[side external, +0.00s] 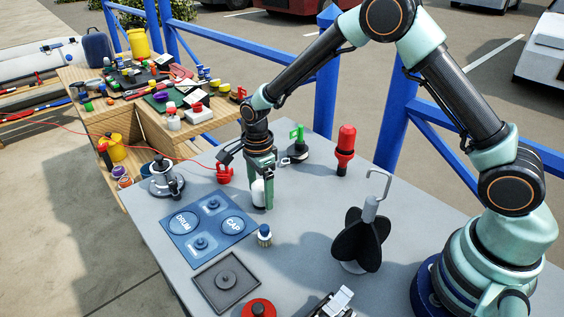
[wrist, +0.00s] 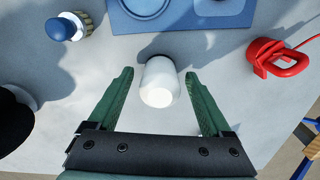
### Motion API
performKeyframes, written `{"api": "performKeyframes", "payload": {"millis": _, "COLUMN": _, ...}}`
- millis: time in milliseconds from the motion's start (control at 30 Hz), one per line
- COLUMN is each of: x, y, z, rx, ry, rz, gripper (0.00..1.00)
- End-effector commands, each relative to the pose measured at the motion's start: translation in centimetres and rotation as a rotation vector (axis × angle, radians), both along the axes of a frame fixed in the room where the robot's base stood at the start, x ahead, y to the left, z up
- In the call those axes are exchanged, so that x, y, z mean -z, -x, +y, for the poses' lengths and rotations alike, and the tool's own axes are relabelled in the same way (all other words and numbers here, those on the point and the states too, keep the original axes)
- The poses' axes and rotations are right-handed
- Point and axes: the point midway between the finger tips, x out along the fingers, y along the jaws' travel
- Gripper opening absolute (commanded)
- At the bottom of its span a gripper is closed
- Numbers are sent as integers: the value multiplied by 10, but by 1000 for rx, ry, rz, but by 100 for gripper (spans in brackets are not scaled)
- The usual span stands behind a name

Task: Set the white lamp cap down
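The white lamp cap (side external: 258,193) stands on the grey table, just right of the blue tray. In the wrist view the cap (wrist: 160,85) sits between the two green fingers of my gripper (wrist: 160,73), with a visible gap on each side. My gripper (side external: 262,180) points down around the cap in the side view, and its fingers partly hide it. The blue tray (side external: 190,248) has places marked DRUM and CAP.
A blue-topped knob (side external: 264,235) stands beside the tray. A red padlock-like piece (side external: 224,173), a red lamp (side external: 345,150) and a black vaned reflector (side external: 362,240) are around. A dark square tray (side external: 205,290) lies at the front. Table right of the cap is clear.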

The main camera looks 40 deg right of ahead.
Motion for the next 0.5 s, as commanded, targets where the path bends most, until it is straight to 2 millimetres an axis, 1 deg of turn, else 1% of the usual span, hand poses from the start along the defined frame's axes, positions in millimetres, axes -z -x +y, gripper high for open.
{"api": "performKeyframes", "payload": {"millis": 267, "x": -3, "y": 0, "z": 0, "rx": 0, "ry": -1, "rz": -2, "gripper": 83}}
{"api": "performKeyframes", "payload": {"millis": 367, "x": -12, "y": -1, "z": 0, "rx": 0, "ry": -1, "rz": -2, "gripper": 83}}
{"api": "performKeyframes", "payload": {"millis": 467, "x": -29, "y": -1, "z": 0, "rx": 0, "ry": -1, "rz": -4, "gripper": 83}}
{"api": "performKeyframes", "payload": {"millis": 500, "x": -37, "y": -1, "z": 0, "rx": 0, "ry": -1, "rz": -6, "gripper": 83}}
